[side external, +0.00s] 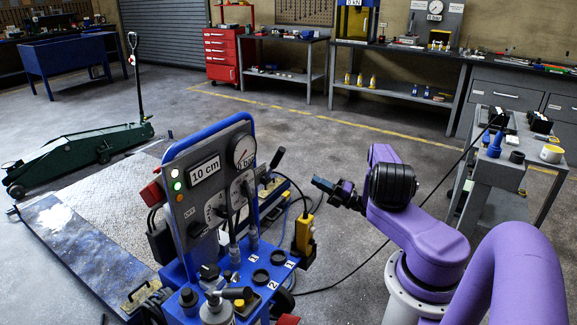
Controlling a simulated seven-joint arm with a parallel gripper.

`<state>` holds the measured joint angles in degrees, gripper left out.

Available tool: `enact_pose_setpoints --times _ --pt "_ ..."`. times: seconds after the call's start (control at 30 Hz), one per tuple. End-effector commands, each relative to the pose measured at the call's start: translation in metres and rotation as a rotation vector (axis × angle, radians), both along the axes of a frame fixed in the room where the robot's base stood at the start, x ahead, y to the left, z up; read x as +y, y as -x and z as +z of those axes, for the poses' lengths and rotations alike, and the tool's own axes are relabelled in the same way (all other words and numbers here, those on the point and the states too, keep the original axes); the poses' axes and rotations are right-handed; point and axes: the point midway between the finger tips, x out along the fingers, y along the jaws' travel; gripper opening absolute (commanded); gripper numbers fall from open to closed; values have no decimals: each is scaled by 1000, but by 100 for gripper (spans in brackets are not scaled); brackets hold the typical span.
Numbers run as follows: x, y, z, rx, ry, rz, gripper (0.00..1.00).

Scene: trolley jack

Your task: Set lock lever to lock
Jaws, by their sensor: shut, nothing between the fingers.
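A blue wheeled control cart (250,290) stands in the middle foreground with an upright grey panel (190,205). A black-handled lever (276,160) sticks out at the panel's right edge. More dark levers (228,200) stand in front of the panel's lower dials. I cannot tell which one is the lock lever, nor read a lock mark. My gripper (318,183) is at the end of my purple arm, right of the panel. It is shut and empty, apart from the cart and its levers.
A yellow pendant (304,232) and cables hang at the cart's right. A green trolley jack (80,155) stands at left. A grey trolley (490,165) stands at right.

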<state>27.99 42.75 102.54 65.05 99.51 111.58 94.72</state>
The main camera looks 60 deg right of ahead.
Motion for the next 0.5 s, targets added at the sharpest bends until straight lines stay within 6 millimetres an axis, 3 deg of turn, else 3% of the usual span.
enact_pose_setpoints --times 0.2,0.5 --pt "3 13 -9 -52 -60 -18 0" --pt "4 5 -5 -55 -61 -16 0"
